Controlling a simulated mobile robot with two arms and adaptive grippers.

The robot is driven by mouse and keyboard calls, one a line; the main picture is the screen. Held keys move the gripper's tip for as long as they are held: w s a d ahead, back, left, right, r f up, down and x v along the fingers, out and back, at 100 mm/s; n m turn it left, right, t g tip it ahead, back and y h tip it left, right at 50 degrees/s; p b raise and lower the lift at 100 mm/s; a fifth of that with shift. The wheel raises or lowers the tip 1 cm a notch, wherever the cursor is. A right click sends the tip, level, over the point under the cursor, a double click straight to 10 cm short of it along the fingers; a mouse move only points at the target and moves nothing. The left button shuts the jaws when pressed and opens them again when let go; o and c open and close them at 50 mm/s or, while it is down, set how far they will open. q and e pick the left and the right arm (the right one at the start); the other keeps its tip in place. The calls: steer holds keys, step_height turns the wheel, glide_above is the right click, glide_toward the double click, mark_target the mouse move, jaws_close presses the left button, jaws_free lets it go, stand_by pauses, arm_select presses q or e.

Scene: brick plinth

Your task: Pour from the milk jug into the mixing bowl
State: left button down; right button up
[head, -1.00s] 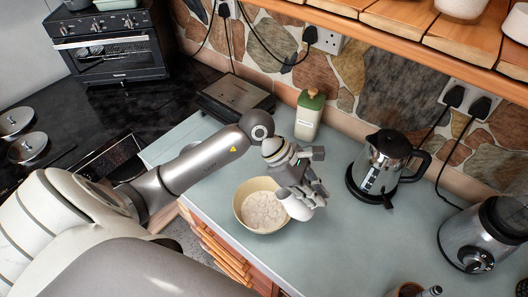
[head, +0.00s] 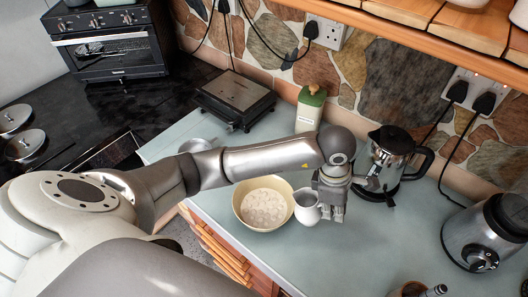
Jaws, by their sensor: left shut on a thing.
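The mixing bowl (head: 241,214), cream-coloured with pale contents, stands on the grey-blue worktop. The small white milk jug (head: 307,207) is just right of the bowl, near its rim, and looks about upright. Whether it touches the worktop or hangs just above it I cannot tell. My left gripper (head: 331,212) points down and is shut on the jug from its right side; the fingers hide part of the jug. My right gripper is not in view.
A kettle (head: 377,163) stands close to the right of my left gripper. A green-topped bottle (head: 309,109) is behind my arm, and a black grill (head: 234,96) sits at the back left. A blender (head: 484,233) stands at the right. The worktop (head: 390,240) between is clear.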

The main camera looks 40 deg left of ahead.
arm_select(q)
steer(key=shift+w+d+f+y+b, duration=0.1)
steer(key=shift+d+f+y+b, duration=0.35)
steer(key=shift+f, duration=0.45)
steer(key=shift+w+d+f+y+b, duration=0.15)
steer(key=shift+f+y+b, duration=0.2)
steer(key=shift+f+b, duration=0.45)
steer(key=shift+s+d+f+y+b, duration=0.1)
steer(key=shift+d+f+y+b, duration=0.3)
steer(key=shift+f, duration=0.6)
steer(key=shift+a+r, duration=0.1)
steer(key=shift+a, duration=0.05)
